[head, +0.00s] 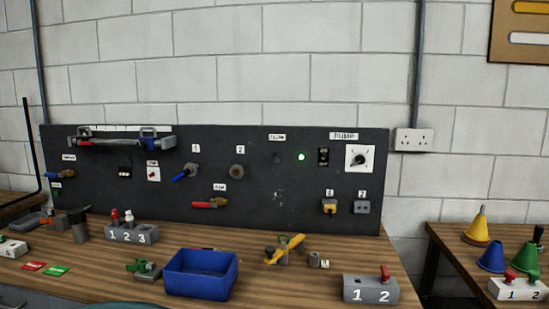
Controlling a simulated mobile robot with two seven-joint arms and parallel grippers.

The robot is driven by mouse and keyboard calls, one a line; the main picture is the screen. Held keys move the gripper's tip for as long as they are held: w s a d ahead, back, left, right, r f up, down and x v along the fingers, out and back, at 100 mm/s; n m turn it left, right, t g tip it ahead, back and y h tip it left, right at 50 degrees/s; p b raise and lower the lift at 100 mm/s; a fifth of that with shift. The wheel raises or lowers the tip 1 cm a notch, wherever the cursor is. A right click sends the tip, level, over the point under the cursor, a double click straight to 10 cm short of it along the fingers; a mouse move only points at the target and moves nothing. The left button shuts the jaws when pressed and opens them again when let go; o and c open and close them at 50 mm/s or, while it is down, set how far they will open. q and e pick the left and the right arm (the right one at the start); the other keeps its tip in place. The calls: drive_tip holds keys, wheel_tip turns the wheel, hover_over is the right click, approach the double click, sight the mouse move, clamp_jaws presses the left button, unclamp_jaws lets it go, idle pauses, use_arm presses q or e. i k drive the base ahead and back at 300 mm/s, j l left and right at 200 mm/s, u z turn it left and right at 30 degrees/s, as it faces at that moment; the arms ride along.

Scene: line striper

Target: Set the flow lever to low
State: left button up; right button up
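None of the levers in view has a label that I can read as flow. On the black panel (120,200), a red-handled lever (207,204) sits under a small label, its handle lying about level. A blue-handled lever (185,174) under the label 1 slants down to the left. A yellow lever (290,247) stands on a grey fitting on the bench, its arm slanting up to the right. Any low marking is too small to read. Neither of my grippers is in view.
A blue bin (201,274) stands at the bench's front. A grey block marked 1 2 (370,290) is at the front right, and a block marked 1 2 3 (131,234) is at the left. A second table (455,257) holds coloured cones. The wooden bench (330,277) has some clear room.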

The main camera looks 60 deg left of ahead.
sight(274, 153)
drive_tip(key=u, duration=1.8)
